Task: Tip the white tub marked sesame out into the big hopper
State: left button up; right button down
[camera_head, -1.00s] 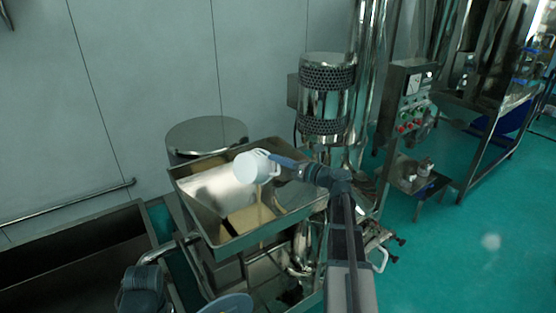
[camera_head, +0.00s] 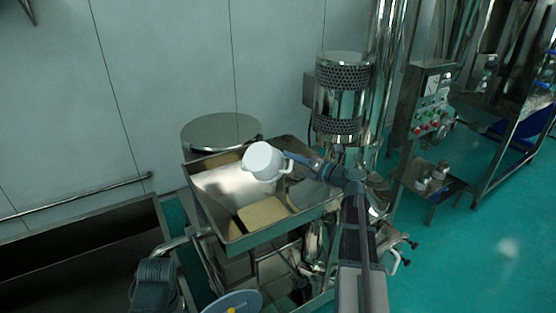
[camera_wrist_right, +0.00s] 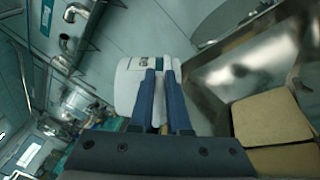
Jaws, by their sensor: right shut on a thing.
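The white tub (camera_head: 263,161) is above the big steel hopper (camera_head: 226,245), tilted, with its mouth hidden from the head view. It also shows in the right wrist view (camera_wrist_right: 128,88), with part of a label. My right gripper (camera_head: 290,158) is shut on the tub's handle from the right side; its blue fingers (camera_wrist_right: 162,85) show in the wrist view. No falling stream is visible. My left gripper is not in view.
A round steel lid (camera_head: 222,131) stands behind the hopper. A perforated steel column (camera_head: 342,98) rises behind my right arm. A control box (camera_head: 430,98) is at right. A long dark trough (camera_head: 90,225) lies at left. Open green floor is at right.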

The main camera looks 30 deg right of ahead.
jog(key=n, duration=0.6)
jog(key=shift+n, duration=0.3)
jog(key=n, duration=0.7)
jog(key=n, duration=0.6)
jog(key=shift+n, duration=0.4)
jog(key=n, duration=0.6)
jog(key=shift+n, duration=0.4)
jog(key=shift+f, duration=0.1)
